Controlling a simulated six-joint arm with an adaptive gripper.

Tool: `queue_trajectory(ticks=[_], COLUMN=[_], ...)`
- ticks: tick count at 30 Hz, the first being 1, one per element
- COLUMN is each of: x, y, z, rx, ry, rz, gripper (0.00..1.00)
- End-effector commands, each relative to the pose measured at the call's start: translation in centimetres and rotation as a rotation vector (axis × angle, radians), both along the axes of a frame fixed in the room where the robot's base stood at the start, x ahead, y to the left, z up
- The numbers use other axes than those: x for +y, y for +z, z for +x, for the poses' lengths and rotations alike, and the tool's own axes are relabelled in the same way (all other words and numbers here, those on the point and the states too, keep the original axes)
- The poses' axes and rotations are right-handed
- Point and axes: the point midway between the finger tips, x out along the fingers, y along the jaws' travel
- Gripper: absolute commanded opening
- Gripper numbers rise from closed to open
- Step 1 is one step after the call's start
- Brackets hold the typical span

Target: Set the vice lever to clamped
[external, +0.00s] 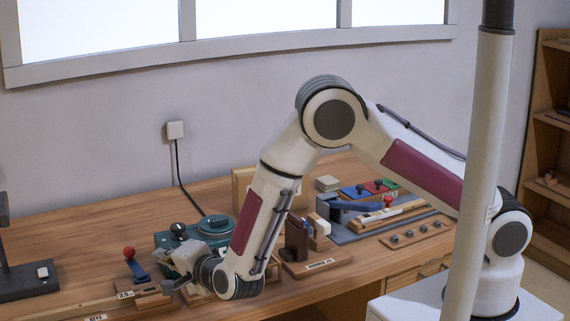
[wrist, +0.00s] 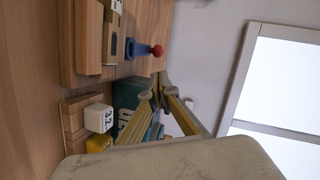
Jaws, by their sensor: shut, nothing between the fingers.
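A blue lever with a red ball knob (external: 135,266) stands at the left of the bench, tilted. It also shows in the wrist view (wrist: 137,50), beside wooden blocks. I cannot tell which of the two is the vice lever. My gripper (external: 168,285) is low over the left part of the bench, just right of the left lever and apart from it. Its fingers meet in the wrist view (wrist: 160,92), shut and empty.
A teal machine (external: 213,226) with a black knob stands behind my gripper. Wooden blocks (external: 145,300) lie in front of the left lever. A white numbered cube (wrist: 98,118) and a yellow one (wrist: 99,144) are close by. The bench's back left is clear.

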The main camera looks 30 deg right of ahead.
Motion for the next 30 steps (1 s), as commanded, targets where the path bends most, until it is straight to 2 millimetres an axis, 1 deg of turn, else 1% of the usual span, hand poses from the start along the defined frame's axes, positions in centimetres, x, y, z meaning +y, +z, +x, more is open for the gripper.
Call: queue_trajectory(ticks=[5, 21, 27, 30], x=[0.3, 1.9, 2.4, 2.5], y=[-0.3, -2.0, -2.4, -2.5], z=[1.1, 7.0, 8.4, 8.8], rx=[-0.001, -0.001, 0.0, -0.001], ry=[0.0, -0.002, -0.001, 0.0], rz=[0.001, 0.0, 0.001, 0.0], gripper=[0.0, 0.0, 0.0, 0.0])
